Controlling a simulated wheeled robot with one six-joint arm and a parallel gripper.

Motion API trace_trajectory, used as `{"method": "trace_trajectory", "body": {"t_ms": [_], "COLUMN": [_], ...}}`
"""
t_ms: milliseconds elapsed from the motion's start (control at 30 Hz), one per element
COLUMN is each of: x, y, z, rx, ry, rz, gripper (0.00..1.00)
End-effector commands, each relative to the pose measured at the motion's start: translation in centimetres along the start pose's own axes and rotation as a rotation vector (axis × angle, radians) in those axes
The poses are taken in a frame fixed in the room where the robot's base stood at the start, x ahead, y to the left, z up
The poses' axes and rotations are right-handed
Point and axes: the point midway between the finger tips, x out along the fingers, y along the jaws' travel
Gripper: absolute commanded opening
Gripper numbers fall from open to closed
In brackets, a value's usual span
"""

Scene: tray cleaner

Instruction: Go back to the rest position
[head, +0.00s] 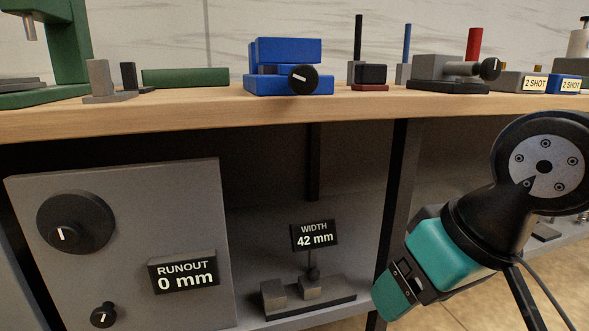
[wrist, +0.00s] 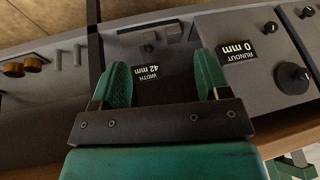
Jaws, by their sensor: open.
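My gripper (wrist: 165,85) shows in the wrist view with its two green fingers spread apart and nothing between them. In the head view my gripper (head: 397,290) is at the lower right, angled down and left, in front of the bench; its fingertips are hard to make out there. It is to the right of the WIDTH 42 mm sign (head: 314,235). That sign also shows between the fingers in the wrist view (wrist: 158,78), beyond them and apart from them. No separate marker of a rest position is visible.
The wooden bench top (head: 200,120) carries a blue block device (head: 290,82), a green bar (head: 185,77) and a grey vise-like tool (head: 440,68). Below are the RUNOUT 0 mm panel (head: 130,200) and a stepped grey fixture (head: 310,295). Floor shows at the lower right.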

Motion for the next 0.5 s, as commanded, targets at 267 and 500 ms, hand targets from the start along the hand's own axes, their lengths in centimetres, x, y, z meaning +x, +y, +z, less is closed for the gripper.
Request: {"method": "trace_trajectory", "body": {"t_ms": [267,500], "x": [-2.3,-7.1], "y": [-0.3,-1.4], "z": [5.6,3.7], "rx": [-0.148,-0.164], "ry": [-0.226,-0.228], "rz": [-0.194,-0.203], "gripper": [0.7,0.7]}}
